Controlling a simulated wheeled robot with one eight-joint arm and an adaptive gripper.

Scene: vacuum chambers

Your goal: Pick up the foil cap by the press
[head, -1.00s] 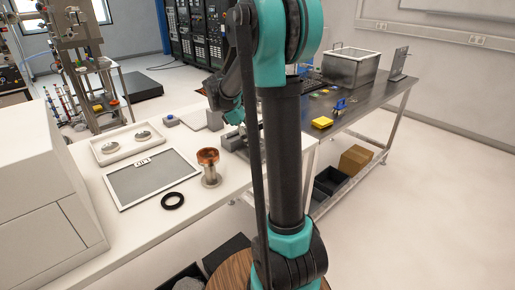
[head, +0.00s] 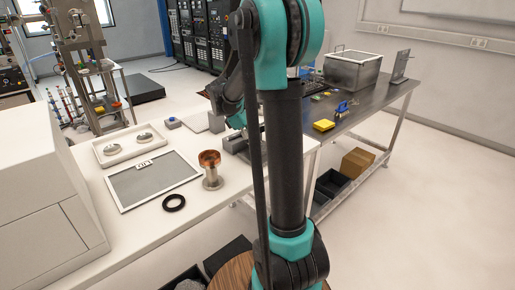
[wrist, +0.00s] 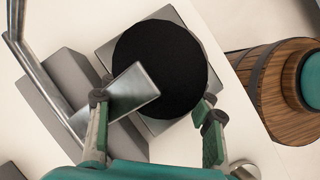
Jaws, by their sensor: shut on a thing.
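My gripper (wrist: 155,108) reaches down in the wrist view, its two green fingers apart on either side of a round, black-faced thing (wrist: 160,65). This appears to be the foil cap, with the fingers shut on it, though the contact is partly hidden. A grey metal press (wrist: 65,92) with a bar handle lies at left and beneath. A bright metal plate (wrist: 133,92) crosses the black face beside the left finger. In the head view the press (head: 236,143) shows at the bench's right end, and my arm hides the gripper's fingertips and the foil cap.
A white tray (head: 103,160) with two silvery discs, a framed grey mat (head: 154,181), a black ring (head: 174,202) and a copper-topped metal fitting (head: 211,181) stand on the white bench. A wooden barrel-like stool (wrist: 285,90) is at right. Open floor lies right of the steel table (head: 370,110).

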